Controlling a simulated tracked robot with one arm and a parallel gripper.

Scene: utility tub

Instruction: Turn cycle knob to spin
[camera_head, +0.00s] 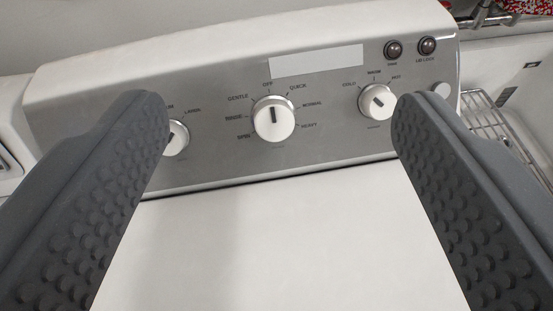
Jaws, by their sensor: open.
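The cycle knob (273,119) is a white round dial in the middle of the grey control panel (220,90). Labels around it read OFF, QUICK, NORMAL, HEAVY, GENTLE, RINSE and SPIN, some of them blurred. Its dark pointer mark points up, close to OFF. SPIN is at the lower left of the dial. My gripper (281,112) is open and empty. Its two dark grey textured fingers stand wide apart, left and right of the knob in the picture. Neither finger appears to touch it.
A smaller white knob (377,101) is near the right finger. Another knob (176,138) at left is partly hidden by the left finger. Two dark round buttons (393,49) sit at upper right. The white washer lid (270,245) is clear. A wire rack (490,115) stands at right.

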